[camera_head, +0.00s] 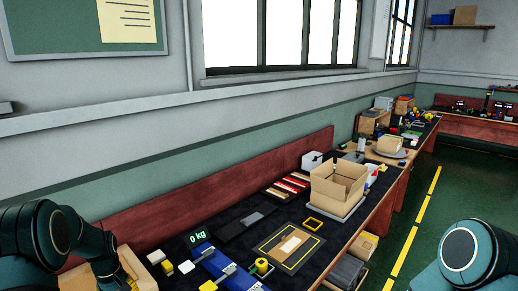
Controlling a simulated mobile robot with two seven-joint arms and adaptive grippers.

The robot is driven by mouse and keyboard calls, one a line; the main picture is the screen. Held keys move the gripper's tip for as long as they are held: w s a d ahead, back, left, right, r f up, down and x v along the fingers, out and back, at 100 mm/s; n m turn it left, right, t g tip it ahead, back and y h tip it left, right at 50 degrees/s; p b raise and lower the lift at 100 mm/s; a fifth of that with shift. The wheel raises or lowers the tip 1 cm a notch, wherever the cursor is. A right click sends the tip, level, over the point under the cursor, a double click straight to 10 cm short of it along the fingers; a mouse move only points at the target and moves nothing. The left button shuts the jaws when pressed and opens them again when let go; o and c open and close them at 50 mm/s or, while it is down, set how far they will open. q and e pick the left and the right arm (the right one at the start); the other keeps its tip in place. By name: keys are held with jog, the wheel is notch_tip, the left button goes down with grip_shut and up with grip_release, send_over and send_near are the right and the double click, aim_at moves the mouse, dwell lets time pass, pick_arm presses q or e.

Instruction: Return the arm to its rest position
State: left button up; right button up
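My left arm (55,235) shows at the lower left, dark and bent, with its forearm running down out of the bottom edge in front of an open cardboard box (137,272). Its gripper cannot be made out. My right arm (472,258) shows only as a rounded joint and link at the lower right corner, over the floor. Its gripper is outside the picture. No held object is visible on either arm.
A long dark-topped bench runs along the wall. It holds an open carton (338,188), a flat brown parcel (290,244) inside a yellow outline, a "0 kg" display (197,238) and blue equipment (222,268). Green floor (420,240) with a yellow line is clear at right.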

pick_arm(q)
jog(key=s+d+f+m+h, duration=0.1)
jog(key=d+f+m, duration=0.2)
jog(key=d+f, duration=0.65)
jog(key=s+d+f+m+t+h, duration=0.1)
jog(key=s+d+m, duration=0.2)
jog(key=s+d, duration=0.7)
jog(key=s+d+f+m+t+h, duration=0.15)
jog(key=s+d, duration=0.45)
jog(key=d, duration=0.8)
notch_tip(320, 180, down, 10)
jog(key=s+g+b, duration=0.1)
jog(key=b, duration=0.9)
jog(key=shift+s+d+m, duration=0.25)
jog(key=shift+m, duration=0.2)
pick_arm(e)
notch_tip(320, 180, down, 10)
jog(key=s, duration=0.1)
jog(key=shift+s+a+f+g, duration=0.2)
jog(key=shift+s+a+g, duration=0.1)
jog(key=shift+g, duration=0.1)
